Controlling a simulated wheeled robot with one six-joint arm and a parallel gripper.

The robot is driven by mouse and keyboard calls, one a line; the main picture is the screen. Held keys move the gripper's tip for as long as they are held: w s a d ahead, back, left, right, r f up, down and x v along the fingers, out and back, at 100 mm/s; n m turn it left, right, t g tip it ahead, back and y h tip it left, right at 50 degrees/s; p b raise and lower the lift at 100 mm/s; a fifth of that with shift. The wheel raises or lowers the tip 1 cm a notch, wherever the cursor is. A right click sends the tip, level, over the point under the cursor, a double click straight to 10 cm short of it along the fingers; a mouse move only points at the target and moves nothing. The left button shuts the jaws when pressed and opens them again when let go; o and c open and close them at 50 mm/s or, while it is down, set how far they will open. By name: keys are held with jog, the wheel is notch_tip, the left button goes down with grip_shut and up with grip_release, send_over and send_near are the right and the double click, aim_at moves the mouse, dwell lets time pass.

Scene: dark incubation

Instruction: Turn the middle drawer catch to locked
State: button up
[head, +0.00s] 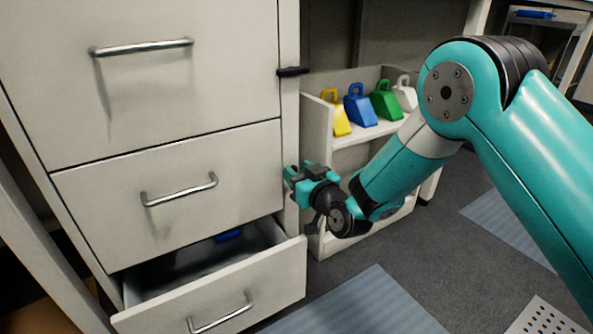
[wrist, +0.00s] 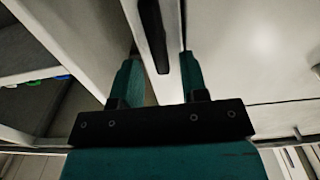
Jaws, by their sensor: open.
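The middle drawer (head: 160,195) is closed in the head view, with a metal bar handle (head: 180,190). Its catch is hidden behind my gripper there. The wrist view shows a black catch (wrist: 154,35) lying lengthwise along the pale post beside the drawer seam, not across the drawer front. My gripper (head: 289,177) is at the post by the middle drawer's right edge. In the wrist view my gripper (wrist: 160,78) is open, with one finger on each side of the catch's line. I cannot tell whether either finger touches the catch.
Above, another black catch (head: 293,71) lies level at the closed top drawer (head: 150,100). The bottom drawer (head: 215,290) stands open, with a blue thing (head: 228,235) inside. A shelf unit (head: 317,125) holding yellow, blue, green and white items stands right of the cabinet.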

jog(key=shift+a, duration=0.15)
grip_shut()
jog(key=shift+m, duration=0.4)
jog(key=shift+w+d+f+m+p, duration=0.35)
jog(key=shift+m+p, duration=0.9)
jog(key=shift+m, duration=1.6)
jog(key=shift+w+d+f+m+p, duration=0.2)
jog(key=shift+d+f+m+p, duration=0.3)
jog(key=shift+m+p, duration=1.6)
jog(key=shift+w+d+f+m+p, duration=0.25)
jog(key=shift+d+f+m+p, duration=0.15)
jog(key=shift+m, duration=3.25)
